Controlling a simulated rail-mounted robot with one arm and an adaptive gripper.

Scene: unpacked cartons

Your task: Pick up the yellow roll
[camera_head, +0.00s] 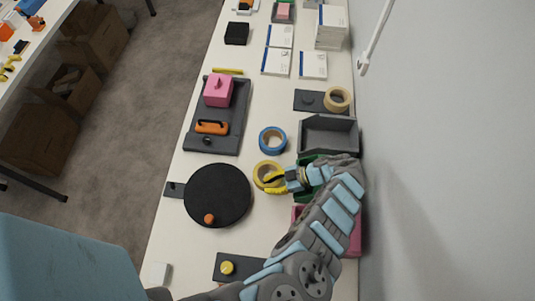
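The yellow roll (258,168) lies flat on the white table in the camera_head view, just right of a round black disc. My gripper (272,181) reaches in from the right, and its yellow fingers overlap the roll's right and lower side in the picture. The gripper hides part of the roll. I cannot tell whether the fingers touch it, or whether they are open or shut.
A blue roll (265,141) lies just above the yellow roll. A tan roll (346,99) sits farther up at right. The black disc (215,190) is at left, a grey bin (328,137) at right. Green and pink bins are partly behind my arm.

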